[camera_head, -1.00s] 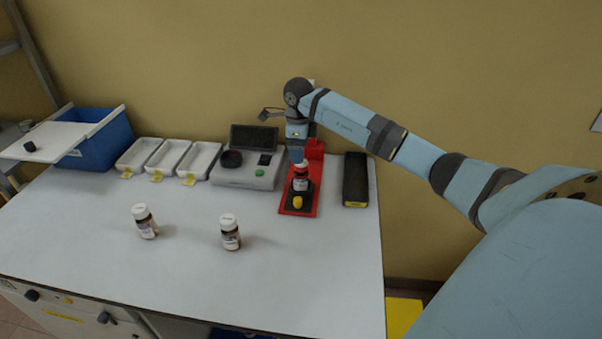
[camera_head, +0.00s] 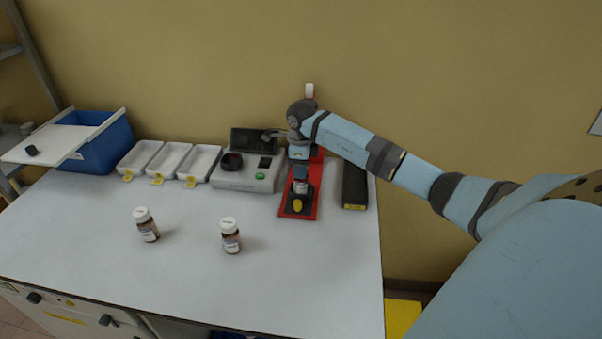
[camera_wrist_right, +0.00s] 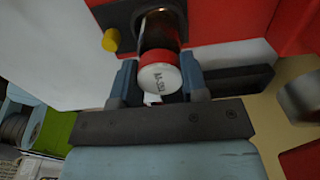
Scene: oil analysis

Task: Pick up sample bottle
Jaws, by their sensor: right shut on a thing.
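A brown sample bottle (camera_wrist_right: 160,32) with a white label stands in a red device with a yellow knob (camera_head: 311,208). In the right wrist view, its red-rimmed white cap with small print faces the camera. My right gripper (camera_wrist_right: 160,80) is shut on the bottle at its cap, one finger on each side. In the head view this gripper (camera_head: 300,175) covers the bottle's top, and only part of the bottle (camera_head: 300,188) shows. Two more brown bottles with white caps stand apart on the table, a left one (camera_head: 146,225) and a middle one (camera_head: 230,236). My left gripper is out of view.
A grey instrument (camera_head: 245,177) with a dark screen stands left of the red device, and a long black box (camera_head: 354,184) stands close on its right. Several white trays (camera_head: 168,160) and a blue bin (camera_head: 105,150) are at the back left. The white table's front (camera_head: 290,290) is clear.

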